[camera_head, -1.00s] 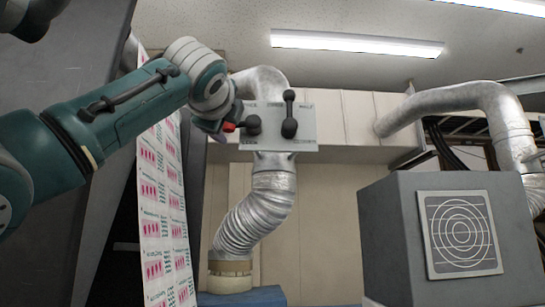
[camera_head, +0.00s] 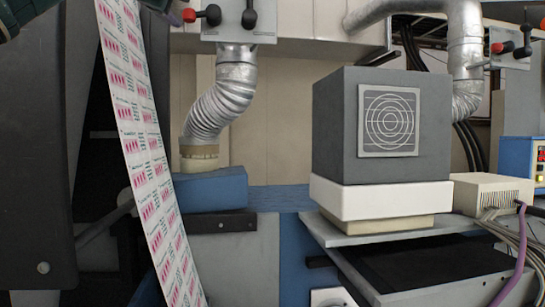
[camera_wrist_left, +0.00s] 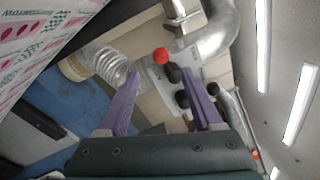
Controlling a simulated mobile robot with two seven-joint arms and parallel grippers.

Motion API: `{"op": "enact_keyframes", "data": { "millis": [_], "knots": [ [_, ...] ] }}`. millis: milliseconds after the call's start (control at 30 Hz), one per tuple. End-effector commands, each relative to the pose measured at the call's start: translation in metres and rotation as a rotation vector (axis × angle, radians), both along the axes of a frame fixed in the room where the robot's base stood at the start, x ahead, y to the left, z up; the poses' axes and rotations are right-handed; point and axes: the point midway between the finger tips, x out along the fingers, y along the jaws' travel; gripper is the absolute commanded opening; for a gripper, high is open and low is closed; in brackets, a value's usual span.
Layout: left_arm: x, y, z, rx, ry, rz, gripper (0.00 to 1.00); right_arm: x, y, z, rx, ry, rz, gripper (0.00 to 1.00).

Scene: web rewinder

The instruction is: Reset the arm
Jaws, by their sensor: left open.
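A grey metal panel (camera_head: 236,30) with black-knobbed levers (camera_head: 249,18) and a red knob (camera_head: 188,15) is at the top left of the head view, partly cut off. In the left wrist view the panel (camera_wrist_left: 157,86), the red knob (camera_wrist_left: 161,56) and the black knobs (camera_wrist_left: 182,98) lie ahead of my fingers. My left gripper (camera_wrist_left: 162,72) is open; its purple fingers are apart, with the red knob appearing just beyond the gap between the tips. In the head view only a sliver of the arm shows at the top left. My right gripper is not in view.
A printed web (camera_head: 150,160) runs down the left. A silver duct (camera_head: 222,100) stands below the panel. A grey box with a round grille (camera_head: 388,120) is at centre right. Another panel with red and black knobs (camera_head: 510,47) is at far right, above a beige box (camera_head: 490,190).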

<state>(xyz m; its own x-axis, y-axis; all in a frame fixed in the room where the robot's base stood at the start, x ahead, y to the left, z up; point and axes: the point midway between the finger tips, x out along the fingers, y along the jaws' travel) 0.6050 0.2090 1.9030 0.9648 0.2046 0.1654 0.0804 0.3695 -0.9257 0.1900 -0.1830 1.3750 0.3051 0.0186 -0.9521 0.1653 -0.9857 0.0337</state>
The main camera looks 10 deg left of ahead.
Motion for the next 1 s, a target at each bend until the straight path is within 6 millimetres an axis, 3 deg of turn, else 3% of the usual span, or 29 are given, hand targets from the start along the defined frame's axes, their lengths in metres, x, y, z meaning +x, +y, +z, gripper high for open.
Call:
{"op": "enact_keyframes", "data": {
  "millis": [67,167,267,333,467,600,700,833,1000],
  "knots": [
    [0.001,-0.001,-0.006,-0.01,0.009,-0.004,0.67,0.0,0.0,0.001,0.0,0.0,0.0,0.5],
    [0.003,-0.007,-0.035,-0.07,0.051,-0.027,0.67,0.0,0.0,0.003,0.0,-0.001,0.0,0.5],
    [0.002,-0.019,-0.096,-0.202,0.143,-0.062,0.67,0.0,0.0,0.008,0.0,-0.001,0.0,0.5],
    [-0.007,-0.027,-0.15,-0.336,0.226,-0.079,0.67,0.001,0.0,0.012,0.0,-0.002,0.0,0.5],
    [-0.043,-0.038,-0.249,-0.608,0.386,-0.066,0.67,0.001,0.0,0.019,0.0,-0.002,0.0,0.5],
    [-0.103,-0.044,-0.34,-0.895,0.549,0.018,0.67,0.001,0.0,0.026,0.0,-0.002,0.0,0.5],
    [-0.157,-0.044,-0.392,-1.091,0.649,0.12,0.67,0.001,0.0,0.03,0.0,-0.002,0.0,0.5],
    [-0.238,-0.04,-0.442,-1.324,0.754,0.306,0.67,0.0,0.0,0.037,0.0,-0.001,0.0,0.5],
    [-0.338,-0.033,-0.474,-1.548,0.828,0.577,0.67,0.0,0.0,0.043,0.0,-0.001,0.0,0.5]
  ]
}}
